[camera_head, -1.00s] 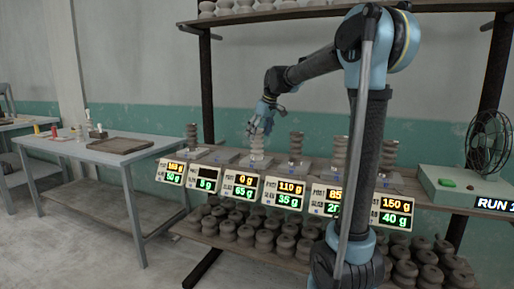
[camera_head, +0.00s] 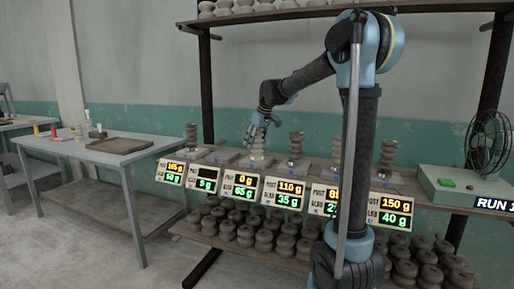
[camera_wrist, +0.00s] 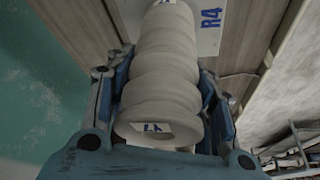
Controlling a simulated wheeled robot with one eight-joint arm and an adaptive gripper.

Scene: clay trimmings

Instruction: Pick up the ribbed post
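The ribbed post (camera_wrist: 160,70) is a pale grey clay column with rounded ribs and a small white tag on its near end. It stands near the middle of the shelf row in the head view (camera_head: 257,158). My gripper (camera_head: 257,141) is over its upper part. In the wrist view my gripper (camera_wrist: 166,78) has one finger on each side of the post, close along it. Whether the fingers touch the post or a thin gap is left cannot be told. A plate marked R4 (camera_wrist: 210,18) shows by the post's far end.
Other ribbed posts stand on both sides, one at the left (camera_head: 191,136) and one to the right (camera_head: 296,145). Weight displays (camera_head: 240,185) line the shelf front. A fan (camera_head: 488,142) stands at the right. A side table (camera_head: 80,145) is at the left.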

